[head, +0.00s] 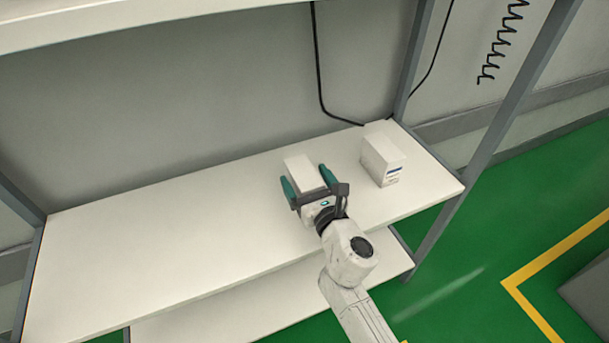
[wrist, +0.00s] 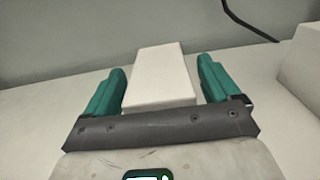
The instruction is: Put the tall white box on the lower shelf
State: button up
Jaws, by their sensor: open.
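A white box (head: 303,172) stands on the upper shelf between the fingers of my gripper (head: 306,181). In the wrist view the same box (wrist: 158,76) sits between the two teal fingers of my gripper (wrist: 161,88), with a gap on each side. My gripper is open around it. A second white box (head: 382,160) with a small blue label stands to the right on the same shelf. Its edge shows at the right of the wrist view (wrist: 304,62). I cannot tell for sure which box is the taller. The lower shelf (head: 230,312) shows partly below the upper one.
The upper shelf (head: 150,220) is bare to the left of the boxes. A black cable (head: 319,75) hangs behind them. Grey posts (head: 490,135) frame the rack, and a higher white shelf (head: 120,18) runs overhead. The green floor (head: 470,270) lies at right.

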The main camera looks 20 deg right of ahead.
jog(key=s, duration=1)
jog(key=shift+s+b, duration=0.3)
jog(key=shift+s, duration=0.1)
jog(key=s+d+f+m+g+h, duration=0.4)
jog(key=d+m, duration=0.3)
jog(key=m, duration=0.5)
jog(key=s+d+f+m+g+h, duration=0.2)
jog(key=s+d+f+m+g, duration=0.4)
jog(key=m, duration=0.6)
jog(key=s+a+f+m+g+y, duration=0.2)
jog(key=s+a+m+g+y, duration=0.1)
jog(key=s+m, duration=0.3)
jog(key=s+a+f+m+g+y, duration=0.2)
jog(key=s+m, duration=0.4)
jog(key=s, duration=0.4)
jog(key=shift+a+f+g+y, duration=0.45)
jog(key=shift+a+g, duration=0.1)
jog(key=shift+g, duration=0.45)
